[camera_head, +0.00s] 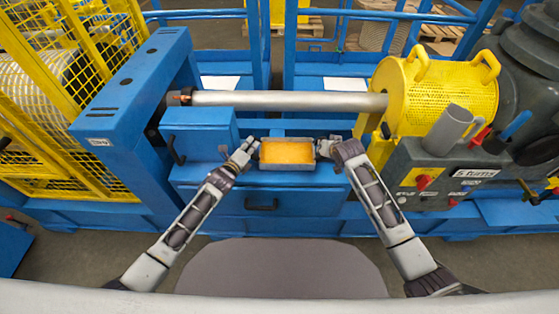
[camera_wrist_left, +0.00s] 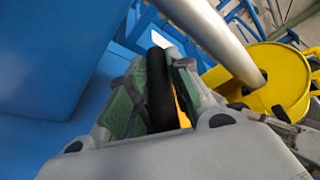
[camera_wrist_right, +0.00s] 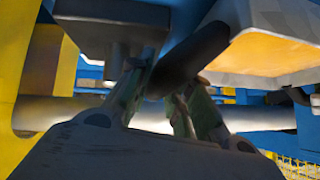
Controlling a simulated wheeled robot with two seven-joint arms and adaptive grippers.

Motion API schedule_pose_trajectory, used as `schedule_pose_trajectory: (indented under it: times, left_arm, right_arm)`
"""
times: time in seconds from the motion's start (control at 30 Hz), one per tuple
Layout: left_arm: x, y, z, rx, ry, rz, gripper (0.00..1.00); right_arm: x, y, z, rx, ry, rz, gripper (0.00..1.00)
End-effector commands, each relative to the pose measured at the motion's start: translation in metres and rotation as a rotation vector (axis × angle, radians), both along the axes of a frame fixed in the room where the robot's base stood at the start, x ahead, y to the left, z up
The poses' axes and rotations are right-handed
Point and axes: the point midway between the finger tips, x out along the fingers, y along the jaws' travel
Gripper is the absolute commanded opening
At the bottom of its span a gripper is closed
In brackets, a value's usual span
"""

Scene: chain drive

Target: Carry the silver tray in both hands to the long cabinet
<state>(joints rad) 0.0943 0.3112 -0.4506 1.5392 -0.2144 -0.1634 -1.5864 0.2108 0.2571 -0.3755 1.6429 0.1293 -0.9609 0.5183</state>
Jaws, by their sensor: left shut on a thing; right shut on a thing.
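The silver tray (camera_head: 288,167), with a flat orange-yellow inside, is level between my two grippers in the head view. My left gripper (camera_head: 247,152) is shut on the tray's left handle, a black bar (camera_wrist_left: 157,88) between its green-padded fingers in the left wrist view. A long blue cabinet (camera_head: 300,203) with a dark drawer handle lies below and behind the tray. I cannot tell whether the tray touches its top.
A silver shaft (camera_head: 290,101) runs across behind the tray to a yellow perforated drum (camera_head: 440,95). A blue box (camera_head: 200,135) stands left of the tray. A grey control box (camera_head: 445,180) with red knobs stands to the right. Yellow mesh guarding (camera_head: 60,90) is at the far left.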

Motion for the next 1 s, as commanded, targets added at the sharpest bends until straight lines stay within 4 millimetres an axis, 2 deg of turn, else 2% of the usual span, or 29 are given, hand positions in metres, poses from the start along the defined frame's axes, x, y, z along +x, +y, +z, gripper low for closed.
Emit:
schedule_pose_trajectory:
  times: [1.0]
  left_arm:
    - [0.000,0.001,-0.019,0.001,0.000,0.001,0.00]
  right_arm:
    - [0.000,-0.001,-0.019,0.000,0.000,-0.003,0.00]
